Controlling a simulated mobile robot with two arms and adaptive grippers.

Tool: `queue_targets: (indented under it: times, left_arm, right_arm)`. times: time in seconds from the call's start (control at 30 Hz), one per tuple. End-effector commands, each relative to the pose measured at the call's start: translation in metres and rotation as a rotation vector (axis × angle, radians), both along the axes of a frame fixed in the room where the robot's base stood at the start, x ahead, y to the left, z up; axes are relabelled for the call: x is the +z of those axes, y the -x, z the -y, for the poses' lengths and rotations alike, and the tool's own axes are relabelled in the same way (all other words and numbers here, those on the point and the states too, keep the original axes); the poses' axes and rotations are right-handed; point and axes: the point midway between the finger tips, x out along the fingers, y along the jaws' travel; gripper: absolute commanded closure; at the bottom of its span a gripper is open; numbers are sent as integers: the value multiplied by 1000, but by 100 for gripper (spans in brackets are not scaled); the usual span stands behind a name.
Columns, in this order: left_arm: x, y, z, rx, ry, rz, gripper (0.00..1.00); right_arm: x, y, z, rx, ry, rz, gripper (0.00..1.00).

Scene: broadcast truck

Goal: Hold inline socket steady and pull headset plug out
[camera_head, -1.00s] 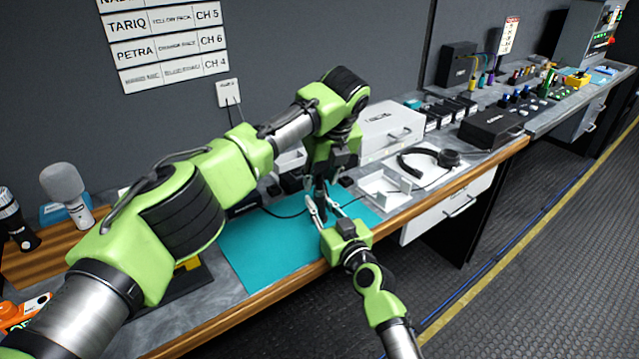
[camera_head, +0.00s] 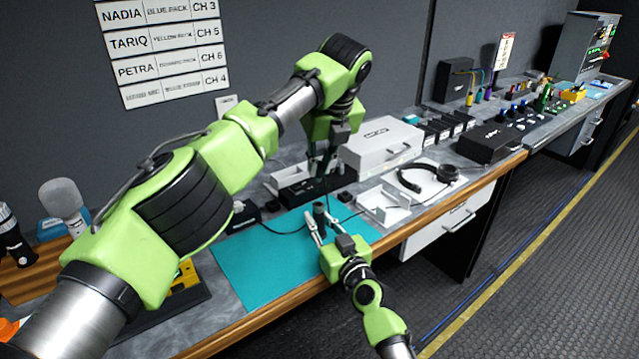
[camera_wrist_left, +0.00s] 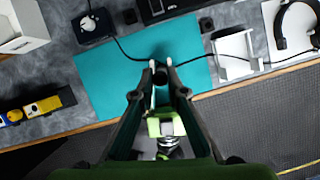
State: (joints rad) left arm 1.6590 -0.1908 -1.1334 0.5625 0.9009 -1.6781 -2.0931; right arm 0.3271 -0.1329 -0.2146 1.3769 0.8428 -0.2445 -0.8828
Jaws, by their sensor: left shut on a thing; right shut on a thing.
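The inline socket (camera_head: 319,211) is a dark upright cylinder above the teal mat (camera_head: 255,258). My right gripper (camera_head: 320,227) is shut on it from the front, its light fingers on either side. My left gripper (camera_head: 323,176) is higher and points down. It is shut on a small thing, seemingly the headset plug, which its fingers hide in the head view. In the left wrist view, a dark round end (camera_wrist_left: 160,72) shows between the fingers, above my right gripper. I cannot tell whether plug and socket still touch. The headset (camera_head: 430,180) lies to the right.
A thin black cable (camera_head: 285,232) runs left from the socket, and another runs right toward the headset. A white open tray (camera_head: 383,207) and a white case (camera_head: 381,150) stand right of the mat. The wooden bench edge (camera_head: 240,335) runs in front. The mat's left part is clear.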

Motion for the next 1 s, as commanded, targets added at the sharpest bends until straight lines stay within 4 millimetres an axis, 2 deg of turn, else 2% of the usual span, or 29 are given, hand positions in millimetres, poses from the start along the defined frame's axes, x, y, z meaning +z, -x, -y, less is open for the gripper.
queue_targets:
  times: [0.03,0.2,0.47,0.5,0.57,1.0]
  left_arm:
    - [8,0,1,1,1,1,100]
    - [22,0,0,0,0,1,100]
    - [23,0,0,-1,-1,-1,100]
    - [23,0,0,-1,-1,-1,100]
    - [23,0,0,-1,-1,-1,100]
    - [23,0,0,0,-1,0,100]
  right_arm:
    - [-1,0,0,0,1,-2,100]
    - [-1,0,0,0,1,-2,100]
    - [-1,0,0,0,0,-1,100]
    - [-1,0,0,0,0,-1,79]
    - [-1,0,0,0,0,-1,63]
    - [-1,3,2,0,0,-1,62]
